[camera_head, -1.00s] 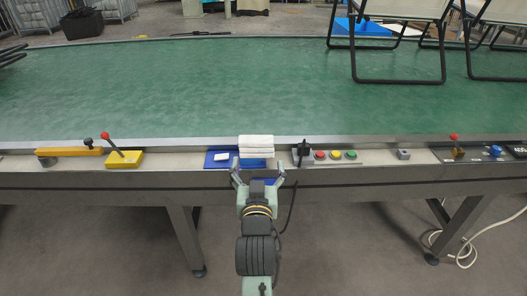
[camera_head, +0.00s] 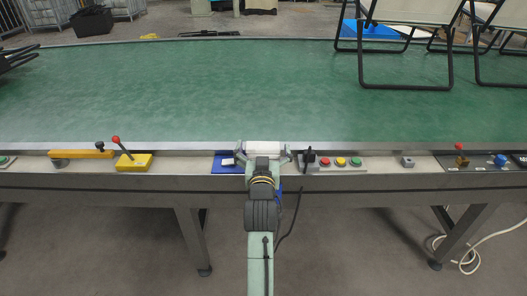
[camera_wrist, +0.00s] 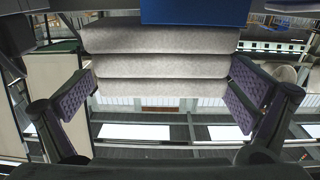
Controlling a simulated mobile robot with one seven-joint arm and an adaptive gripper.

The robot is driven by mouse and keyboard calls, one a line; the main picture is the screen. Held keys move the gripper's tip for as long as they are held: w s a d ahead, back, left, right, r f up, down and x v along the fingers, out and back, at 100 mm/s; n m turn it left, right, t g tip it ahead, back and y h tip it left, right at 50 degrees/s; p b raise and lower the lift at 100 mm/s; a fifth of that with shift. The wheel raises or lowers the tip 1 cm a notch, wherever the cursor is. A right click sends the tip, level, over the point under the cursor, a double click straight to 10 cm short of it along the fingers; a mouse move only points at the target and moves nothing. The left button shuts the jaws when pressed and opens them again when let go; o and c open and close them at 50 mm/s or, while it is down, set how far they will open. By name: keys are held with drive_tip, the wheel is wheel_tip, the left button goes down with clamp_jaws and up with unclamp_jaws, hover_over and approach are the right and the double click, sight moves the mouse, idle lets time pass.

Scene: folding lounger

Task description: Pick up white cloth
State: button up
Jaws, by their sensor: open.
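The white cloth (camera_head: 263,148) is a folded stack on the near ledge of the green-topped table, partly hidden behind my gripper. In the wrist view the cloth (camera_wrist: 160,67) shows as several stacked, greyish-white folded layers. My gripper (camera_head: 264,154) is open, with one finger on each side of the cloth. In the wrist view my gripper (camera_wrist: 163,95) has its left pad close to the cloth's left edge and its right pad close to the right edge. I cannot tell whether either pad touches it. A blue surface (camera_wrist: 195,11) shows beside the cloth.
On the ledge, a blue pad with a small white block (camera_head: 228,162) lies left of the cloth. A button box (camera_head: 340,162) stands close on the right. A yellow lever box (camera_head: 134,162) is farther left. The green tabletop (camera_head: 200,95) is largely clear; folding loungers (camera_head: 405,40) stand at the back right.

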drive_tip(key=shift+c, duration=0.2)
drive_tip(key=c, duration=0.9)
drive_tip(key=shift+c, duration=0.2)
